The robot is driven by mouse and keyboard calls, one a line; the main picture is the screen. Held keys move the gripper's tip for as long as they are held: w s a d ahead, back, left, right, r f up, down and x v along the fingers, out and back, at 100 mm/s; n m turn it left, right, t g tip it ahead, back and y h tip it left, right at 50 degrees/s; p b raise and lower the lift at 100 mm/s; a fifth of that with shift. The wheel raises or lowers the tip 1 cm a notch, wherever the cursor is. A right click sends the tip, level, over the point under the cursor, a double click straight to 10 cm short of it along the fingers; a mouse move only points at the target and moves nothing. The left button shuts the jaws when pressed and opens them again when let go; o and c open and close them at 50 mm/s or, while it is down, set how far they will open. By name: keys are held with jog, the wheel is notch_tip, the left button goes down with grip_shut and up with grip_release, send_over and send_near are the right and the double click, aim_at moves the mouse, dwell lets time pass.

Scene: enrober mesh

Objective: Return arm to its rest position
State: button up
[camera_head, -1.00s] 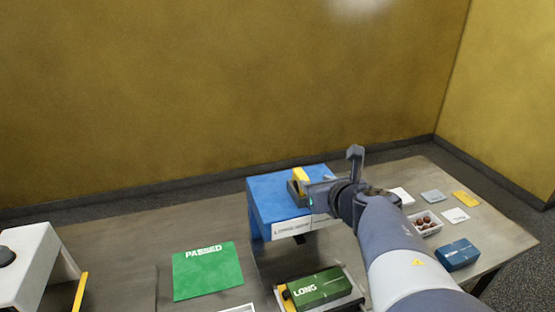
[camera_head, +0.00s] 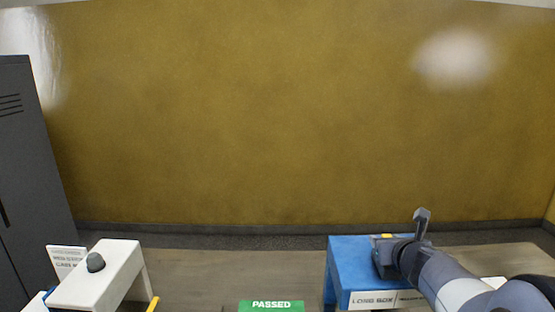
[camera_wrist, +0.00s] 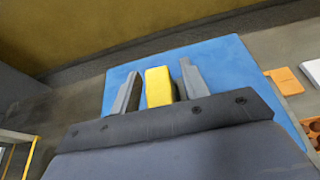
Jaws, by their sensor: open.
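My gripper (camera_wrist: 159,70) is open over a blue stand (camera_wrist: 225,60). In the wrist view a yellow block (camera_wrist: 159,90) is between its two fingers, with a gap visible on each side. In the head view my gripper (camera_head: 382,257) is at the top of the blue stand (camera_head: 345,262), at the lower right. Only a small part of the yellow block (camera_head: 386,236) shows there, and my gripper and wrist hide the rest. I cannot tell whether the block rests on the stand.
A green PASSED mat (camera_head: 271,306) lies between the stands. An orange card (camera_wrist: 286,80) lies beside the blue stand.

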jog(key=shift+s+r+p, duration=0.15)
jog(key=shift+r+p, duration=0.85)
jog(key=shift+r, duration=0.2)
jog(key=shift+f, duration=0.1)
